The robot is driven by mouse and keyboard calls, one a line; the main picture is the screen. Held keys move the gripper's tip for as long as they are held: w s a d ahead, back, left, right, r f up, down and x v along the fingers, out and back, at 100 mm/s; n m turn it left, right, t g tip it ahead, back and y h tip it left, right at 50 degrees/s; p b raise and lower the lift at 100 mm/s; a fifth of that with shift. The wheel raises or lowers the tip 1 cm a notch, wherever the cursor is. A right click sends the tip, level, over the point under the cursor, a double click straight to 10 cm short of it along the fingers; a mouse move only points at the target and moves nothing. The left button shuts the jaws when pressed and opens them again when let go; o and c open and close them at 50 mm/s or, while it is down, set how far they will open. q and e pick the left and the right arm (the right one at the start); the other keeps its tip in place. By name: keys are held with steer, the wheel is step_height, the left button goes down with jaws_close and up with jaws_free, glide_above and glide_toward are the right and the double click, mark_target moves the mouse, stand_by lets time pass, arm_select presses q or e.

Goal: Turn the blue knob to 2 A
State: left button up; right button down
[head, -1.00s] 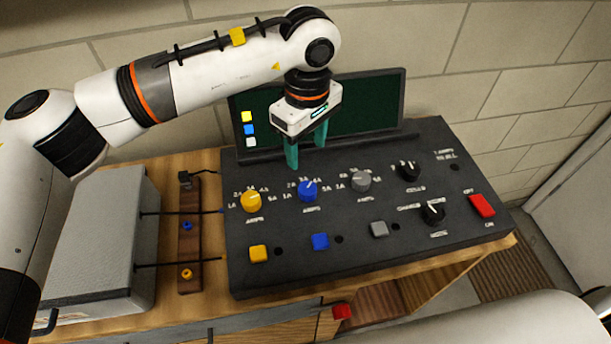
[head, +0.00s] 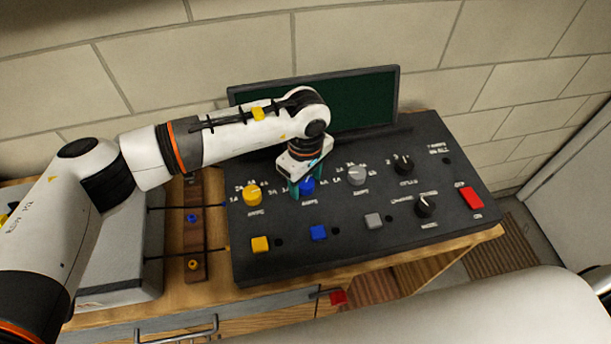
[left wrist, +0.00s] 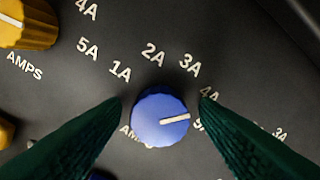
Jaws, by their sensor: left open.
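The blue knob (head: 308,188) sits on the dark panel, partly covered by my left gripper in the head view. In the left wrist view, the blue knob (left wrist: 158,112) has a white pointer aimed right, around the 4A and 5A labels. The 2A label (left wrist: 153,54) is above the knob. My left gripper (head: 303,186) is over the knob, open. Its green fingers (left wrist: 160,108) stand on either side of the knob, with gaps visible. My right gripper is not in view.
A yellow knob (head: 252,195) is left of the blue one and a grey knob (head: 356,175) is right. Yellow, blue and grey buttons (head: 318,233) line the front. Black knobs and a red switch (head: 471,198) are at right. A dark screen (head: 365,100) stands behind.

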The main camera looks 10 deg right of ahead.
arm_select(q)
steer(key=c, duration=1)
steer(key=shift+o, duration=0.2)
steer(key=shift+n+b, duration=0.3)
steer(key=shift+b, duration=0.25)
steer(key=n+b, duration=1)
steer(key=b, duration=0.3)
steer(key=shift+f+n, duration=0.15)
steer(key=shift+n, duration=0.25)
steer(key=shift+r+n+b, duration=0.2)
steer(key=shift+n+b, duration=1.45)
steer(key=shift+n, duration=0.55)
steer(key=shift+r, duration=0.1)
steer(key=o, duration=1)
steer(key=shift+c, duration=0.2)
